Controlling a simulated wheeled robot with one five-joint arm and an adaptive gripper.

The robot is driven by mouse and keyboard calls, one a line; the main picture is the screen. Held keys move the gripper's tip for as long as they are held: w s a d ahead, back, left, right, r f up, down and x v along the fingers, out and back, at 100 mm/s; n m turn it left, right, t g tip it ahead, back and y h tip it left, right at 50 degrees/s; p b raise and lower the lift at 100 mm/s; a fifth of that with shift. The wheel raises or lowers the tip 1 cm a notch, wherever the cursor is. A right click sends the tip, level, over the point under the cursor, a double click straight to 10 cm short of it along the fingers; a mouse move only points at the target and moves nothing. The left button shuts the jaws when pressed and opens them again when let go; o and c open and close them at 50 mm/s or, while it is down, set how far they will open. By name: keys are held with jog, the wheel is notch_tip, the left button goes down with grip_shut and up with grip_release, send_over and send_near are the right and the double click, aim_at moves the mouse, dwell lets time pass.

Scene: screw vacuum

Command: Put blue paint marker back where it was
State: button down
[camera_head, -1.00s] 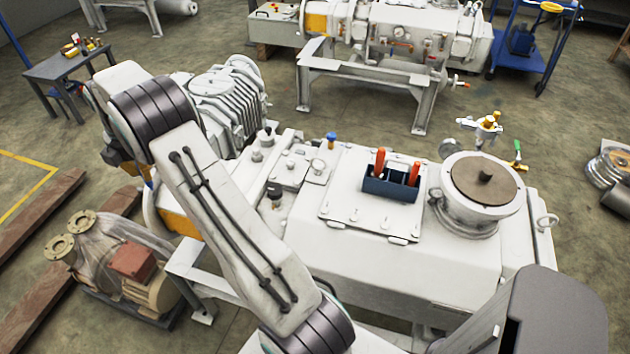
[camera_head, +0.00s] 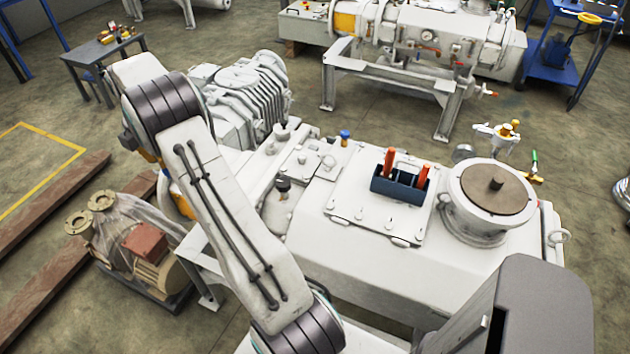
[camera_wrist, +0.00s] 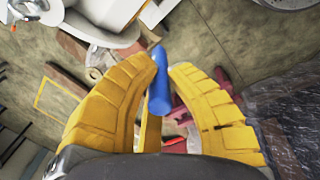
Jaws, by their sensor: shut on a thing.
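In the wrist view, the blue paint marker (camera_wrist: 158,88) stands between the two yellow fingers of my gripper (camera_wrist: 162,72). My gripper is shut on it, and its blue end sticks out beyond the fingertips. In the head view, my arm hides the gripper and the marker. A dark blue holder (camera_head: 397,189) sits on the top plate of the white vacuum machine. Two orange-red handles (camera_head: 424,175) stand upright in it, and part of its top looks empty.
The white machine (camera_head: 420,268) fills the middle, with a round brown-topped port (camera_head: 493,190) right of the holder. A small pump (camera_head: 135,250) stands on the floor at left. A grey side table (camera_head: 103,50) with small items stands at the back left.

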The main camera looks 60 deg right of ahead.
jog(key=s+d+r+m+b, duration=0.1)
jog(key=s+d+m, duration=0.3)
jog(key=s+d, duration=0.85)
jog(key=s+d+r+m+b, duration=0.1)
jog(key=s+d+m, duration=0.2)
jog(key=s+d, duration=0.95)
jog(key=s+d+r+m+g, duration=0.1)
jog(key=s+d+m, duration=0.2)
jog(key=s, duration=0.8)
jog(key=s+d+r+m+b, duration=0.1)
jog(key=s+d+m, duration=0.1)
jog(key=s, duration=0.9)
jog(key=s+d+r+m+g, duration=0.1)
jog(key=s+d+r+m, duration=0.15)
jog(key=s, duration=0.85)
jog(key=s+a+f+n, duration=0.1)
jog(key=s+a, duration=0.3)
jog(key=a, duration=0.6)
jog(key=shift+n+y, duration=0.25)
jog(key=shift+y, duration=0.15)
jog(key=shift+w+d+f+p, duration=0.45)
jog(key=shift+w+d+f, duration=0.9)
jog(key=shift+f, duration=0.5)
jog(key=shift+w+d+f+p, duration=0.5)
jog(key=shift+w+d+f, duration=0.8)
jog(key=shift+f, duration=0.55)
jog(key=shift+w+d+f+p, duration=0.45)
jog(key=shift+w+d+f, duration=0.9)
jog(key=shift+f, duration=0.5)
